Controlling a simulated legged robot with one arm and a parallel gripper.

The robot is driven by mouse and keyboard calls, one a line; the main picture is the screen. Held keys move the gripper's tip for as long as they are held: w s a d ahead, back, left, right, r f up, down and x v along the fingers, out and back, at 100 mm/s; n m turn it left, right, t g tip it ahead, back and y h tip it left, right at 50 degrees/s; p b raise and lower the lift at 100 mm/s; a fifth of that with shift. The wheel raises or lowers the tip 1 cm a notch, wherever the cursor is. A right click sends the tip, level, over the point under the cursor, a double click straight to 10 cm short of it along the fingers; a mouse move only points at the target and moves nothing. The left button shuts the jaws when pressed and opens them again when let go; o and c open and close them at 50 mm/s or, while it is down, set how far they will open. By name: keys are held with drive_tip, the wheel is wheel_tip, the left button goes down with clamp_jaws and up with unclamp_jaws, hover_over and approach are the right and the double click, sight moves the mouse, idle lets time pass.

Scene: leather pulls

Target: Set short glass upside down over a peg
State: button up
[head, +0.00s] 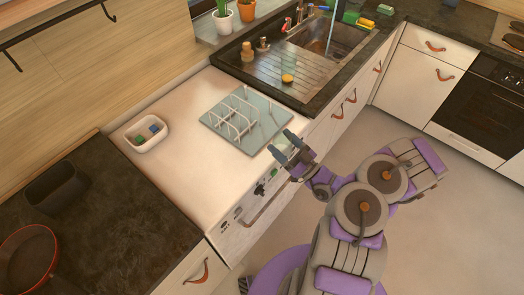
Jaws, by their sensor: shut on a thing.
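A light blue-grey mat (272,128) lies on the white counter, and a white wire rack with upright pegs (240,113) stands on it. My gripper (284,146) is at the mat's front right corner, by the counter's front edge. It is shut on a small, pale, see-through thing that looks like the short glass (283,153). The glass is too small and faint to tell which way up it is. It is to the right of the pegs and apart from them.
A white dish (147,133) with small blue and green pieces sits at the counter's left. The sink (330,38) and a ribbed drainboard with a yellowish item (287,79) are behind. A red pan (28,262) and dark container (57,187) stand at left. The white counter's middle is clear.

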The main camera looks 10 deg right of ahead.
drive_tip(key=w+a+f+b, duration=0.1)
drive_tip(key=a, duration=0.1)
drive_tip(key=a+f+b, duration=0.1)
drive_tip(key=a, duration=0.1)
drive_tip(key=w+a+f+b, duration=0.1)
drive_tip(key=a+f, duration=0.1)
drive_tip(key=shift+w+a, duration=0.35)
drive_tip(key=shift+a+f, duration=0.1)
drive_tip(key=shift+a, duration=0.65)
drive_tip(key=shift+a+f, duration=0.1)
drive_tip(key=shift+d+f, duration=0.35)
drive_tip(key=shift+d, duration=0.25)
drive_tip(key=o, duration=0.8)
drive_tip(key=shift+d+b, duration=0.1)
drive_tip(key=shift+b, duration=0.2)
drive_tip(key=o, duration=0.4)
drive_tip(key=shift+a, duration=0.55)
drive_tip(key=shift+o, duration=0.2)
